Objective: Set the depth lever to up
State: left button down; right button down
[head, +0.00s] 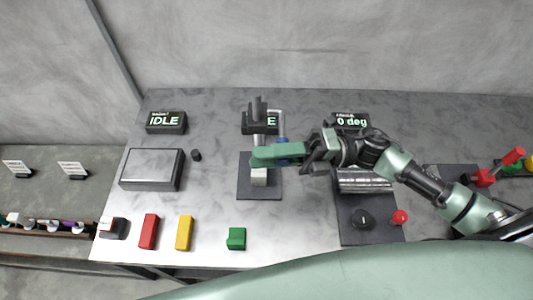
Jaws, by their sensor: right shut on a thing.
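My right gripper (308,153) reaches in from the right over the middle of the table. It is shut on a green bar (275,155) that points left, above the middle station's dark base plate (245,185). No lever has a readable depth label, so I cannot tell which one is the depth lever. My left gripper is out of view.
A display reads IDLE (166,121) at back left; another reads 0 deg (351,121). A grey box (152,169) stands left. Red (148,231), yellow (184,233) and green (236,239) blocks line the front. A red knob (400,217) is below my arm.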

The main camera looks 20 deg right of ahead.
jog(key=shift+r+m+p, duration=0.3)
jog(key=shift+r+m, duration=0.3)
jog(key=shift+m, duration=0.1)
jog(key=shift+w+t, duration=0.1)
jog(key=shift+t, duration=0.3)
jog(key=c, duration=1.2)
grip_release()
jog(key=b+v, duration=0.3)
jog(key=v, duration=0.4)
jog(key=shift+d, duration=0.4)
jog(key=shift+f, duration=0.1)
